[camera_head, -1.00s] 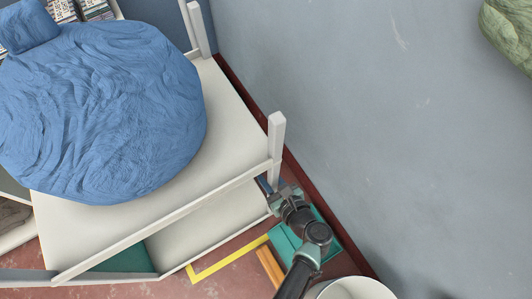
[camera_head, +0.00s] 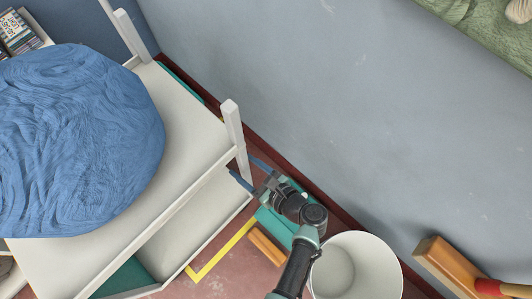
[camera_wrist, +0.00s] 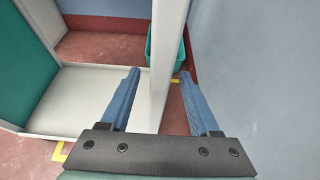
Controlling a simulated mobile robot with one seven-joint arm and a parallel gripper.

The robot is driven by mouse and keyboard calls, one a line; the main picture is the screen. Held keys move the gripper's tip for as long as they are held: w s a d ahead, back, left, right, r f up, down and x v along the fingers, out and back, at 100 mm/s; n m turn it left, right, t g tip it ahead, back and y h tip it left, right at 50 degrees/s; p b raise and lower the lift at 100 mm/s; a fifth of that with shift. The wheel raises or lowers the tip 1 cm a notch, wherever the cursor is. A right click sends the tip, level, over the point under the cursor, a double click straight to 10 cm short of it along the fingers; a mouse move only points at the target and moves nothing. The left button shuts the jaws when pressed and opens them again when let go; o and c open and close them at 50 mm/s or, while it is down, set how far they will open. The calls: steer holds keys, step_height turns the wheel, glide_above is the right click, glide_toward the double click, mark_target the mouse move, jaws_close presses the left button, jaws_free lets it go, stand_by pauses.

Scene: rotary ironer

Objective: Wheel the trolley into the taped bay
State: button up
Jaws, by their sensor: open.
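The trolley (camera_head: 190,110) is a white two-deck cart with corner posts, with a large blue cloth bundle (camera_head: 80,140) on its top deck. My gripper (camera_head: 250,173) is at its near right post (camera_head: 233,130). In the wrist view the two blue fingers (camera_wrist: 160,76) are open, one on each side of the white post (camera_wrist: 164,60), with a visible gap on the right. Yellow floor tape (camera_head: 222,250) forms a corner beside the trolley's lower deck; the rest of the bay outline is mostly hidden. A piece of tape also shows in the wrist view (camera_wrist: 60,152).
A grey wall (camera_head: 330,120) with a dark red skirting runs along the right. A white round bin (camera_head: 358,268) stands close to my arm. An orange block (camera_head: 267,246) and a teal item (camera_head: 278,226) lie on the floor near the tape. A wooden block (camera_head: 448,265) is at right.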

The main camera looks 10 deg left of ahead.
steer(key=p+v, duration=0.2)
steer(key=v, duration=0.6)
steer(key=shift+s+d+r, duration=0.15)
steer(key=shift+d, duration=0.1)
